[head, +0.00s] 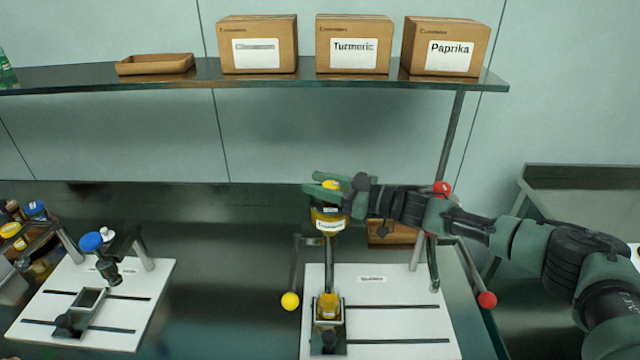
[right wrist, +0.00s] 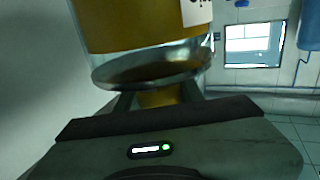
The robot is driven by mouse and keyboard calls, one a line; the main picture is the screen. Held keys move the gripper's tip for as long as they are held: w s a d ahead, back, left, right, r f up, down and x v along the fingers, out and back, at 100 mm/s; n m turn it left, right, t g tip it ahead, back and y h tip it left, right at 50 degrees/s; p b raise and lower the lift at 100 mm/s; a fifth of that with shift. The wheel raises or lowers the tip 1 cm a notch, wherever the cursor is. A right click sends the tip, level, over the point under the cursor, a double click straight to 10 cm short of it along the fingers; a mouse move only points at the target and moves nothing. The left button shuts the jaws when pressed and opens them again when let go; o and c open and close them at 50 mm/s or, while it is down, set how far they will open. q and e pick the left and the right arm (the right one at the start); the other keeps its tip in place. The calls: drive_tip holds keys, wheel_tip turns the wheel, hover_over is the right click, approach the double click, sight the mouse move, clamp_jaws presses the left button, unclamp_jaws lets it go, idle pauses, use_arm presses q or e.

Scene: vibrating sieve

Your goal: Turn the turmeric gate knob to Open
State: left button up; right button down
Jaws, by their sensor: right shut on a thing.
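The turmeric hopper (head: 329,223) is a clear vessel with yellow contents and a "Turmeric" label, held up on a stand over a white base plate (head: 390,318). A yellow knob (head: 331,185) sits at its top. My right gripper (head: 328,187) reaches in from the right and is shut on this knob. In the right wrist view, the yellow knob (right wrist: 158,98) shows between the fingers, partly hidden, beside the hopper's round rim (right wrist: 150,70) and yellow contents. I cannot read the knob's setting. My left gripper is not in view.
A yellow ball-ended lever (head: 290,301) and a red one (head: 487,300) flank the plate. A red knob (head: 441,187) lies close behind my right arm. A station with a blue knob (head: 91,241) stands left. A shelf (head: 200,80) with labelled boxes runs above.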

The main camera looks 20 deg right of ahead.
idle(0.5)
drive_tip(key=c, duration=0.9)
unclamp_jaws()
drive_tip(key=b+v, duration=0.2)
drive_tip(key=v, duration=0.5)
drive_tip(key=shift+w+f, duration=0.1)
drive_tip(key=shift+w, duration=0.05)
drive_tip(key=shift+s+d, duration=0.3)
drive_tip(key=shift+d, duration=0.1)
